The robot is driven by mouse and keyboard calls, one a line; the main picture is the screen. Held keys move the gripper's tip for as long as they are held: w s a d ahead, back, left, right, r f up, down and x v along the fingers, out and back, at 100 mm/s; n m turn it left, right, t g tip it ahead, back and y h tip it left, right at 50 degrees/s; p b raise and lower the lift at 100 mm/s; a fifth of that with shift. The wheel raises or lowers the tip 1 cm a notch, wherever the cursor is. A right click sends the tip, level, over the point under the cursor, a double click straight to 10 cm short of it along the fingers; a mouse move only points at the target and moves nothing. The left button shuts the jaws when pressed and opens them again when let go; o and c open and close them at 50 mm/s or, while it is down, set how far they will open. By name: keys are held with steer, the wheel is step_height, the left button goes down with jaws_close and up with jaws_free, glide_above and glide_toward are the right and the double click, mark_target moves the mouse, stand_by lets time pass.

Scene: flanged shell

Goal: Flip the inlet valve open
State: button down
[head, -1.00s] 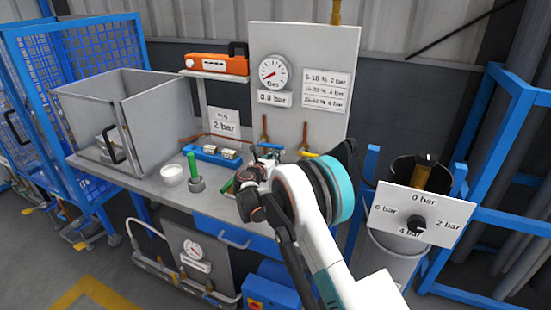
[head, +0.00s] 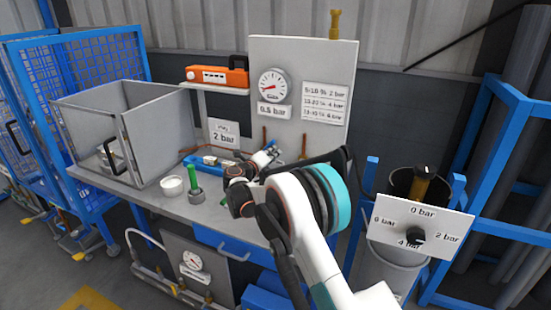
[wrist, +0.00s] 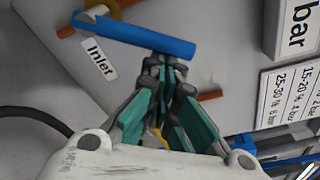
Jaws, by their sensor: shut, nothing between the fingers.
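The inlet valve's blue lever (wrist: 135,35) lies across the upper left of the wrist view, sloping slightly down to the right. Its left end is at an orange-brass fitting. A white "Inlet" label (wrist: 100,60) is just below it. My gripper (wrist: 168,62) is shut and empty, with its fingertips at the lever's right part; I cannot tell whether they touch. In the head view my gripper (head: 266,158) is in front of the upright panel, and little of the lever shows. The round gauge (head: 272,86) is on the panel, above a plate reading 0.5 bar (head: 274,111).
A grey open box (head: 140,125) stands at the bench's left. A white cup (head: 172,187) and a green-handled piece (head: 193,178) stand near the front edge. A pressure dial plate (head: 420,218) is at right.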

steer(key=shift+w+a+r+n+t+h, duration=0.1)
steer(key=shift+w+a+r+n, duration=0.1)
steer(key=shift+a+r+n, duration=0.6)
steer(key=shift+w+a+r+n+t+h, duration=0.1)
steer(key=shift+w+a+r+n, duration=0.25)
steer(key=shift+n, duration=0.7)
steer(key=shift+w+a+r+n+t+h, duration=0.1)
steer(key=shift+a+r+n, duration=0.5)
steer(key=shift+n, duration=0.35)
steer(key=shift+a, duration=0.15)
steer(key=shift+s+f, duration=0.1)
